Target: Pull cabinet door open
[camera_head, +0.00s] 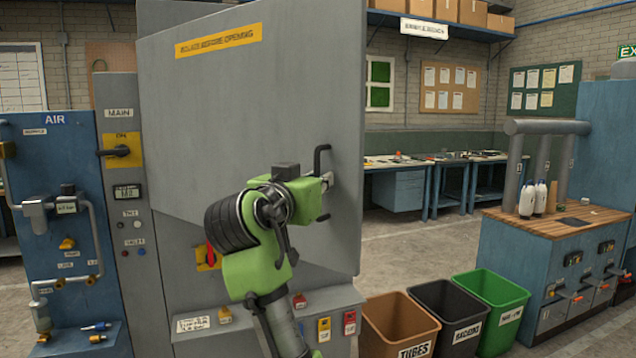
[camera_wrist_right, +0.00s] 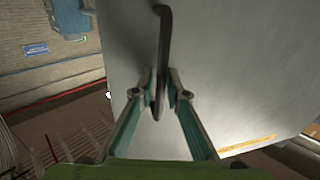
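The grey cabinet door (camera_head: 240,110) fills the middle of the head view and bears a yellow warning label (camera_head: 218,40). It looks angled outward, its right edge standing nearer to me than its left side. A black bar handle (camera_head: 322,152) sits near that right edge. My right gripper (camera_head: 326,182) is at the handle, partly hidden by my green arm. In the right wrist view the handle (camera_wrist_right: 164,45) runs between the two fingers (camera_wrist_right: 161,84), which are closed in around it. My left gripper is in neither view.
A blue air panel (camera_head: 60,220) stands to the left. Brown (camera_head: 398,328), black (camera_head: 450,312) and green (camera_head: 492,300) bins stand at the lower right, close to the door's right side. A blue wood-topped workbench (camera_head: 545,255) is beyond them. Open floor (camera_head: 410,255) lies behind the bins.

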